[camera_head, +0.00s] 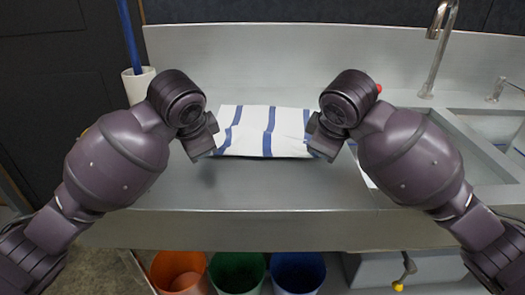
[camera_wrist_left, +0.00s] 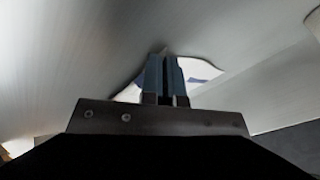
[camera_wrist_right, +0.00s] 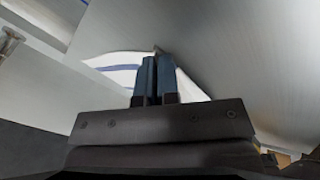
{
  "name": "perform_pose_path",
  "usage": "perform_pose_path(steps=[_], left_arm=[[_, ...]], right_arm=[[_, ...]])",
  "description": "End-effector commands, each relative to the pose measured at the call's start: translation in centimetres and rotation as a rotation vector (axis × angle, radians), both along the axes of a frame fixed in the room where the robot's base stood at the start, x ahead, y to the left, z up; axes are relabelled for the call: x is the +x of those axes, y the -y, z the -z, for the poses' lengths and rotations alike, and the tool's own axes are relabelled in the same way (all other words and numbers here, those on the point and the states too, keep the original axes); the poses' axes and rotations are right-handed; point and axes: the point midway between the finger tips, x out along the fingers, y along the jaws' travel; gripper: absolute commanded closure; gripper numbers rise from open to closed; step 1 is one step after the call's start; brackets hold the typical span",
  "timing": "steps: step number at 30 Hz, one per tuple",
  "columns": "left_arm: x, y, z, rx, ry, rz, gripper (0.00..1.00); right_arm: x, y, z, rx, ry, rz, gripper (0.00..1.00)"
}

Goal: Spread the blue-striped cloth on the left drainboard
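The white cloth with blue stripes (camera_head: 265,130) lies spread out on the left drainboard (camera_head: 250,190), between my two grippers. My left gripper (camera_head: 213,145) is at its left edge and my right gripper (camera_head: 315,145) at its right edge. In the left wrist view, the fingers (camera_wrist_left: 166,65) are closed together, with cloth (camera_wrist_left: 205,72) drawn to a peak at their tips. In the right wrist view, the fingers (camera_wrist_right: 157,65) are also closed together, with cloth (camera_wrist_right: 120,58) peaked at their tips. The wrists partly hide the cloth's side edges in the head view.
The sink basin (camera_head: 470,150) and tap (camera_head: 438,45) are at the right. A white holder (camera_head: 138,85) with a blue handle stands at the back left. Orange (camera_head: 178,272), green (camera_head: 237,272) and blue (camera_head: 297,272) bins sit below. The drainboard's front is clear.

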Motion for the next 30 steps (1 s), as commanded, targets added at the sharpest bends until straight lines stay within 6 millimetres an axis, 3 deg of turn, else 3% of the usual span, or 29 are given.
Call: perform_pose_path(steps=[2,15,24,30], left_arm=[[0.1,-0.24,0.94,0.004,-0.001,-0.007,1.0],[0.03,-0.23,0.64,0.002,0.014,-0.008,1.0],[-0.03,-0.06,0.81,0.001,0.011,-0.004,0.53],[-0.1,0.04,1.06,0.0,0.007,-0.001,0.53]], right_arm=[[0.12,0.25,0.9,-0.003,0.0,0.006,1.0],[0.04,0.23,0.64,-0.002,0.014,0.007,1.0],[-0.03,0.05,0.8,0.0,0.011,0.002,0.53],[-0.09,-0.05,1.04,0.001,0.006,0.0,0.53]])
